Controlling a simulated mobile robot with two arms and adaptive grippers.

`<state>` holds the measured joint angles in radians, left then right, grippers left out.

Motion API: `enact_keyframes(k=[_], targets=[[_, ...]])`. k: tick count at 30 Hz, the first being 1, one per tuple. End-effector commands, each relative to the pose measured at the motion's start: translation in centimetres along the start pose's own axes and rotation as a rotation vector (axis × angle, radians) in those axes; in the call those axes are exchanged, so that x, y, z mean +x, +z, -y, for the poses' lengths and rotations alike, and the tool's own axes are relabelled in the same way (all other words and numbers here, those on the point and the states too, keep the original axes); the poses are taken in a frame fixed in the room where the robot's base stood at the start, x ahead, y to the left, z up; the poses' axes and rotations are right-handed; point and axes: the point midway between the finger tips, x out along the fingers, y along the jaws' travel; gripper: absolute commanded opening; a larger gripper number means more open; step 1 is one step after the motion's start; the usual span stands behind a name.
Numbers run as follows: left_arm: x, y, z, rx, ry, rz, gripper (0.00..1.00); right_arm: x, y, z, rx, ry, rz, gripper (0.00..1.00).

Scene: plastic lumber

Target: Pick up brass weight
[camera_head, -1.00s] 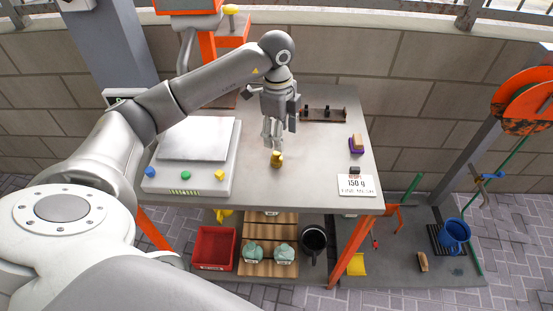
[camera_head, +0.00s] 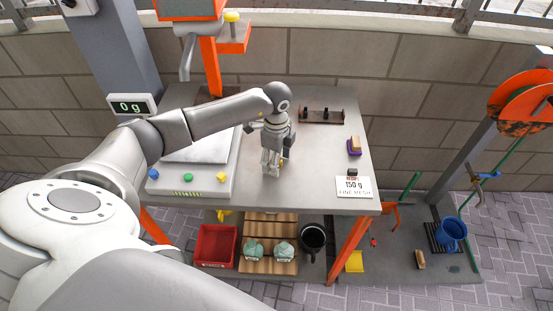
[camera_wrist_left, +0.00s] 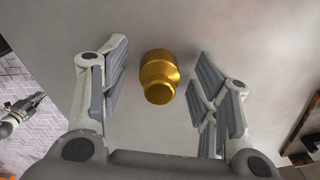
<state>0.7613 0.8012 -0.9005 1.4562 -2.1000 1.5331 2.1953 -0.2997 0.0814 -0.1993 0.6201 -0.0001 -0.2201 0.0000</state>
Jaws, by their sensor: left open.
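The brass weight (camera_wrist_left: 158,76) stands on the grey table, between the spread fingers of my left gripper in the left wrist view. Its gold surface shows whole there, and neither finger touches it. In the head view my left gripper (camera_head: 270,165) points down at the table, and it hides nearly all of the weight. It also shows in the left wrist view (camera_wrist_left: 158,95), open and empty.
A scale (camera_head: 190,186) with colored buttons stands left of the gripper; its display (camera_head: 131,106) reads 0 g. A recipe card (camera_head: 353,187) reading 150 g and a purple-based block (camera_head: 354,147) are to the right. A dark rack (camera_head: 321,116) stands behind.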

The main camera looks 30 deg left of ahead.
Motion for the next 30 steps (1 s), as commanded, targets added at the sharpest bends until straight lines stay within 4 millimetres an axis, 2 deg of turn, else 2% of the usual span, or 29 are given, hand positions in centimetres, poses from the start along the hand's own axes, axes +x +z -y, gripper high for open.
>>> enact_keyframes(k=[5, 18, 30], targets=[[0.06, 0.00, 0.00, 0.000, 0.000, 0.000, 0.57, 0.04, -0.02, 0.15, 0.000, -0.002, 0.000, 0.00], [0.01, 0.00, -0.01, 0.000, 0.000, 0.000, 0.01, 0.04, -0.03, 0.27, 0.000, -0.003, 0.000, 0.00], [-0.63, -0.02, 0.07, 0.000, -0.002, -0.002, 0.01, 0.50, 0.03, 0.27, 0.000, -0.003, 0.000, 0.00]])
